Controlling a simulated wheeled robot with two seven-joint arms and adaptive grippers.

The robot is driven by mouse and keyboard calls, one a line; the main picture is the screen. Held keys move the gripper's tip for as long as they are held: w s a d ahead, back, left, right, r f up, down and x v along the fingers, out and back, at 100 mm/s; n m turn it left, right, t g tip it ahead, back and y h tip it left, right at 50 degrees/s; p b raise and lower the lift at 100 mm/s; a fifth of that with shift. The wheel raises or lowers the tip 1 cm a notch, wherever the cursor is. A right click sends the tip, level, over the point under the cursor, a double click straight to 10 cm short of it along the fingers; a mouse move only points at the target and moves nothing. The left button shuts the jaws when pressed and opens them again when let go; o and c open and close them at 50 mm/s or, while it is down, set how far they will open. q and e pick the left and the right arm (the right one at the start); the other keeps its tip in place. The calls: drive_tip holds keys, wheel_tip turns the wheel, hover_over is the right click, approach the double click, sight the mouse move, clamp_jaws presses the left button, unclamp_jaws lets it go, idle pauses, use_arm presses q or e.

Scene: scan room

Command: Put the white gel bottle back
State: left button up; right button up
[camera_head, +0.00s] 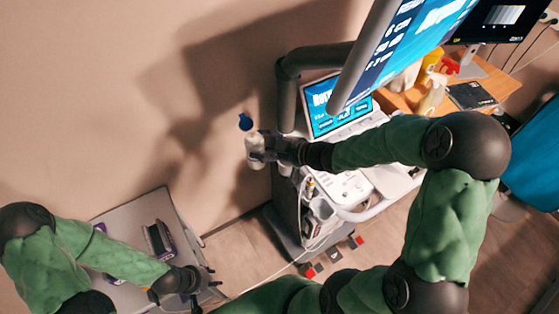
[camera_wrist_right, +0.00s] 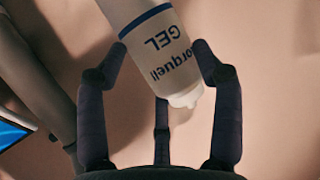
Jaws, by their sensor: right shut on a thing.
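The white gel bottle (camera_head: 254,150) is beside the ultrasound machine, in front of the bare wall, with a blue part at its upper end. My right gripper (camera_head: 266,147) is shut on it from the right. In the right wrist view, the bottle (camera_wrist_right: 160,50) lies slanted between the gripper fingers (camera_wrist_right: 158,75), with a blue band, "GEL" lettering and a white tip towards the palm. Its far end is cut off by the frame. My left gripper (camera_head: 207,284) is low at the left, away from the bottle; its fingers look spread and empty.
The ultrasound machine (camera_head: 345,188) with its lit touchscreen (camera_head: 335,105) stands right of the bottle. A large monitor (camera_head: 405,45) overhangs it. A wooden desk (camera_head: 485,84) with bottles is at the upper right. A grey table (camera_head: 135,217) is at the lower left.

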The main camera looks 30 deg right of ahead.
drive_tip(key=w+d+f+b, duration=0.1)
drive_tip(key=w+d+f, duration=0.2)
drive_tip(key=d, duration=0.6)
drive_tip(key=shift+f, duration=0.2)
drive_tip(key=d+f, duration=0.1)
drive_tip(key=w+d+f+b, duration=0.1)
drive_tip(key=f, duration=0.1)
drive_tip(key=d+f, duration=0.2)
drive_tip(key=shift+w+d+b, duration=0.1)
drive_tip(key=shift+w+b, duration=0.15)
drive_tip(key=shift+b, duration=0.15)
drive_tip(key=shift+c, duration=0.8)
drive_tip(key=f, duration=0.1)
drive_tip(key=f+b, duration=0.1)
drive_tip(key=f, duration=0.1)
drive_tip(key=shift+d, duration=0.35)
drive_tip(key=shift+f, duration=0.45)
drive_tip(key=o, duration=0.7)
drive_tip(key=shift+a+f, duration=0.1)
drive_tip(key=shift+c, duration=0.2)
drive_tip(key=o, duration=0.4)
drive_tip(key=shift+w, duration=0.1)
